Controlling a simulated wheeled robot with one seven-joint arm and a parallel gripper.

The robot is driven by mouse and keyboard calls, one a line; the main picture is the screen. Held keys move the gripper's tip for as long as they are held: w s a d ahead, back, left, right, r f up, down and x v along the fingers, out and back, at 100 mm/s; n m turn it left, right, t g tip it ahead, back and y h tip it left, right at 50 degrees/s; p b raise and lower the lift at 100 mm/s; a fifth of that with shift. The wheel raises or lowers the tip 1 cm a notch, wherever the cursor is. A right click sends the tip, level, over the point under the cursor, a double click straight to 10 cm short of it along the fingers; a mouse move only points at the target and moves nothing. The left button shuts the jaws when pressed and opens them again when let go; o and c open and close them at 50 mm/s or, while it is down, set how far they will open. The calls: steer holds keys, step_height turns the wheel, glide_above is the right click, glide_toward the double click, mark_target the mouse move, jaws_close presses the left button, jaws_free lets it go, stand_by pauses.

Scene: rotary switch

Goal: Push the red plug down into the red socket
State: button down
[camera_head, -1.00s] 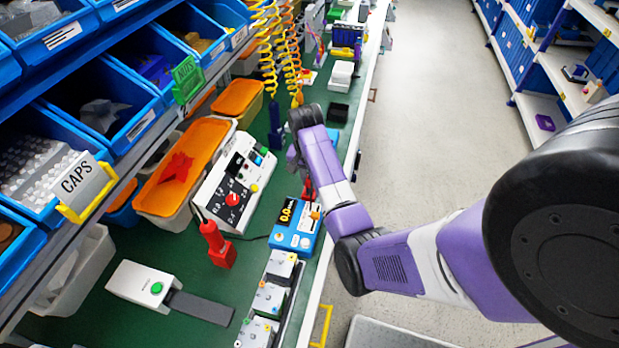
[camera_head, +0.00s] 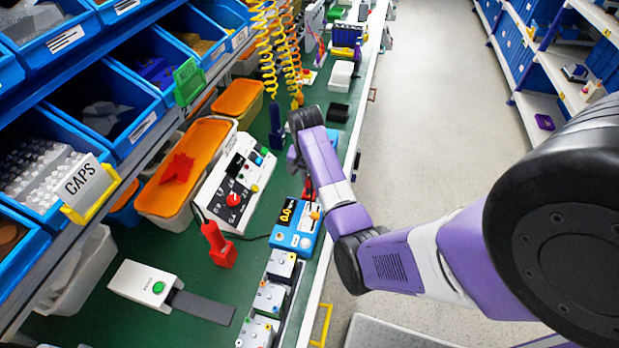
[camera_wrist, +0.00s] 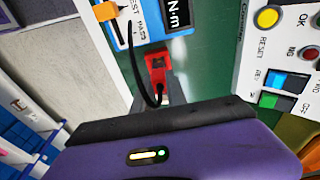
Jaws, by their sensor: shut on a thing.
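A red plug-and-socket piece (camera_wrist: 157,70) with a dark square opening shows in the wrist view, just past the edge of my gripper. In the head view a bit of red (camera_head: 308,188) shows beside my arm, near the blue torque meter. My gripper (camera_wrist: 168,92) is shut on the red plug at the lower end of this piece; the fingers are mostly hidden by my wrist. A black cable loops beside it. I cannot tell where plug ends and socket begins, or how deep the plug sits.
The blue torque meter (camera_head: 295,228) stands close by. The control box (camera_head: 236,186) with a red knob is to the left. A red handle on a red block (camera_head: 223,256) stands nearer on the green bench. Coiled yellow and orange cords (camera_head: 264,50) hang behind.

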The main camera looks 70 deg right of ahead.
mark_target(310, 186)
steer(key=shift+f+b, duration=0.8)
steer(key=shift+f, duration=0.9)
steer(key=c, duration=1.3)
jaws_free()
steer(key=shift+o, duration=0.2)
steer(key=shift+a+r+b, duration=0.2)
steer(key=shift+a+r, duration=0.05)
steer(key=shift+r, duration=1.7)
steer(key=shift+a+r+b, duration=0.15)
steer(key=shift+a+r, duration=0.05)
steer(key=shift+r, duration=1.75)
